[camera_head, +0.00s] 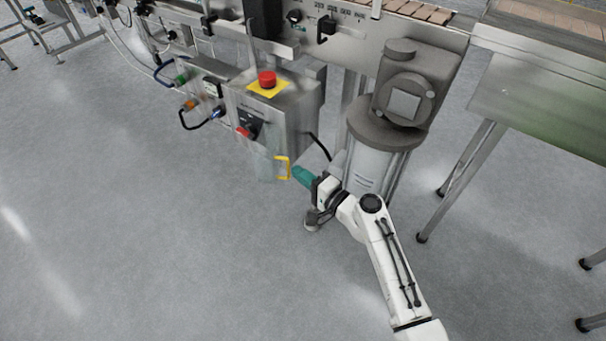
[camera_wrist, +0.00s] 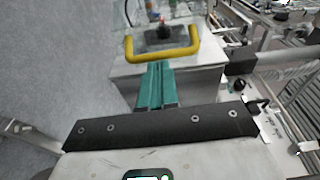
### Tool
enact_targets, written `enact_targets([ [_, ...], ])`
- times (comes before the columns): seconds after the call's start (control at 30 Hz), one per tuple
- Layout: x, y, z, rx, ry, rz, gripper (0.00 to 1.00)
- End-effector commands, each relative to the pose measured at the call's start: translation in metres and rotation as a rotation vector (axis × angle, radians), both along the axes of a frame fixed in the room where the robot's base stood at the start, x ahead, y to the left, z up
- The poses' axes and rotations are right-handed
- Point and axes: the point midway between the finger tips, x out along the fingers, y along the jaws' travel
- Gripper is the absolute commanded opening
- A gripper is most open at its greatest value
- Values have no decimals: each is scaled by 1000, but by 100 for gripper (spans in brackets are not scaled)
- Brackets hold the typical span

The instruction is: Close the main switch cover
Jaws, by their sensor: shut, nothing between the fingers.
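The main switch cover (camera_head: 263,164) looks like a clear panel on the front of the grey control box, low down below the red and black main switch (camera_head: 243,131). It appears swung out from the switch, but its exact angle is hard to tell. Its yellow handle (camera_head: 284,168) also shows in the wrist view (camera_wrist: 163,56), spanning just ahead of my fingertips. My gripper (camera_head: 295,172) has teal fingers, pressed together and empty. It is just right of the handle in the head view; in the wrist view my fingers (camera_wrist: 156,66) point at the handle's middle. I cannot tell whether they touch.
A red emergency stop (camera_head: 267,79) on a yellow plate tops the box (camera_head: 305,105). A grey motor column (camera_head: 378,150) stands close behind my gripper. A conveyor (camera_head: 420,12) runs above. Table legs (camera_head: 460,185) stand at right. The floor at left and in front is clear.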

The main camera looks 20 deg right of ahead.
Motion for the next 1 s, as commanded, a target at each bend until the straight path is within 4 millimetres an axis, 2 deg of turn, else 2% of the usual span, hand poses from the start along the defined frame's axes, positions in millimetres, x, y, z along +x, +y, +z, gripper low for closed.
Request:
enact_targets([
  [0.67, -3, 20, 0, 0, 0, 2, 0],
  [1.0, -3, 48, 1, 0, 0, 4, 0],
])
